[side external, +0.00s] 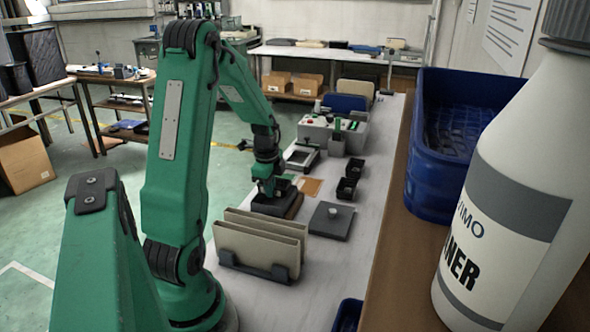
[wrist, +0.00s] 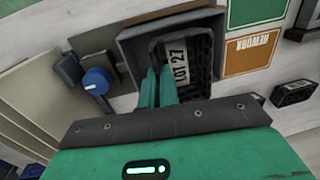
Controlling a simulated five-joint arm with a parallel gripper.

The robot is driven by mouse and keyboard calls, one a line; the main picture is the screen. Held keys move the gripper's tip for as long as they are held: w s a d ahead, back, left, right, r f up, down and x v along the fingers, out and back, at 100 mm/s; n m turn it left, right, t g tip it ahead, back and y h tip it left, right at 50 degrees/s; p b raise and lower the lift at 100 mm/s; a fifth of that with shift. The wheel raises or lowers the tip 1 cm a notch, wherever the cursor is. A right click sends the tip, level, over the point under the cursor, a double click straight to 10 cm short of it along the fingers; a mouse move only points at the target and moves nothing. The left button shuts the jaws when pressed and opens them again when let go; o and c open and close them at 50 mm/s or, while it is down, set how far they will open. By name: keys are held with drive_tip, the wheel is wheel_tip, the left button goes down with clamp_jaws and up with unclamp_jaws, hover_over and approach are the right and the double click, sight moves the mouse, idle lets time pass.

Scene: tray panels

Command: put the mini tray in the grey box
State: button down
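The black mini tray (wrist: 203,68), with a white "LOT 27" label, shows in the wrist view within the outline of the grey box (wrist: 130,45). It sits slightly askew to the box walls. I cannot tell whether it touches the box floor. My gripper (wrist: 160,72) has its two green fingers close together at the tray's left wall, and appears shut on that wall. In the side view my gripper (side external: 270,188) points down at the grey box (side external: 277,208), which stands on the bench. The tray is hard to make out there, hidden by the gripper and box.
Two more small black trays (side external: 347,188) stand to the right; one shows in the wrist view (wrist: 293,93). A rack of beige panels (side external: 257,245) stands in front of the box. An orange "REWORK" card (wrist: 252,52) lies beside the box.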

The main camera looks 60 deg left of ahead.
drive_tip(key=shift+f, duration=1.1)
drive_tip(key=shift+f, duration=0.6)
drive_tip(key=c, duration=1.6)
unclamp_jaws()
drive_tip(key=shift+c, duration=0.2)
drive_tip(key=shift+r, duration=0.15)
wheel_tip(320, 180, up, 13)
drive_tip(key=s+d, duration=0.1)
drive_tip(key=shift+d, duration=0.1)
